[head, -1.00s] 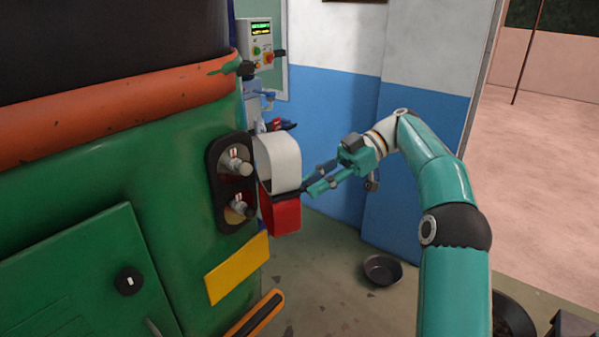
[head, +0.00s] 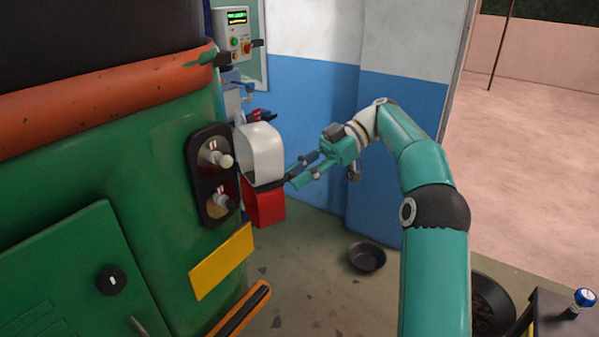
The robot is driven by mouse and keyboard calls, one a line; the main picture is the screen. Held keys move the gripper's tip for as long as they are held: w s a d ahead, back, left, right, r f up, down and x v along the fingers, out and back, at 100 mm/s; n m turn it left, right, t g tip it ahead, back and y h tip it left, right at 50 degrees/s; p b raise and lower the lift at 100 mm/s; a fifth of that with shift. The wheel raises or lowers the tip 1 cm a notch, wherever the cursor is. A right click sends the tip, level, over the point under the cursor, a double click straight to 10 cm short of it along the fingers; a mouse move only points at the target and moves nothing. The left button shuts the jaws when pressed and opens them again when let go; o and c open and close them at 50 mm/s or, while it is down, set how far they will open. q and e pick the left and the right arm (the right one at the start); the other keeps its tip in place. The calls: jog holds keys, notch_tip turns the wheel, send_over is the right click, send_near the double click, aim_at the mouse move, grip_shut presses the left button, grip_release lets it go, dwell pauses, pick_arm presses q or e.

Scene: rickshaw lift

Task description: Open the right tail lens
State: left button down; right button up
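The right tail lens, a white upper part (head: 262,155) over a red lower part (head: 266,204), stands swung out from the black lamp housing (head: 198,178) on the green rickshaw body (head: 120,170). Two bulbs, upper (head: 215,157) and lower (head: 222,203), show bare in the housing. A dark strip crosses the lens between white and red. My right gripper (head: 291,176) is at the lens's outer right edge, with its fingers apart. Its fingertips are close to the dark strip; I cannot tell whether they touch it. My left gripper is not in view.
A yellow plate (head: 222,262) is below the lamp. A control box (head: 234,38) hangs on the wall behind. A dark bowl (head: 367,257) sits on the floor. A dark stand with a blue knob (head: 585,297) is at lower right. Open floor lies right of the lens.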

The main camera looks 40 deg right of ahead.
jog(key=f, duration=0.3)
jog(key=d+f+m, duration=0.1)
jog(key=f, duration=0.1)
jog(key=d+f+m+b, duration=0.1)
jog(key=f, duration=0.2)
jog(key=shift+w+d+f+t+h, duration=0.15)
jog(key=shift+f+t+h, duration=0.15)
jog(key=shift+f, duration=0.05)
grip_shut()
jog(key=w+a+f+m+g+h+p, duration=0.15)
jog(key=a+f+m, duration=0.45)
jog(key=f, duration=0.7)
jog(key=w+a+f+m+g+h+p, duration=0.1)
jog(key=a+f+m+g+h, duration=0.2)
jog(key=a+f, duration=0.7)
jog(key=s+a+f+m+h+p, duration=0.1)
jog(key=s+a+f+m+h, duration=0.1)
jog(key=s+a+f, duration=0.3)
jog(key=s+a+f+m+h+p, duration=0.1)
jog(key=s+a+f+m, duration=0.2)
jog(key=f, duration=0.5)
jog(key=s+a+p, duration=0.1)
jog(key=s+a, duration=0.6)
jog(key=s, duration=0.3)
jog(key=shift+s+a+f+m+h, duration=0.25)
jog(key=shift+s+f+m+h, duration=0.1)
jog(key=shift+f, duration=0.1)
jog(key=shift+s+t, duration=0.1)
jog(key=shift+t, duration=0.15)
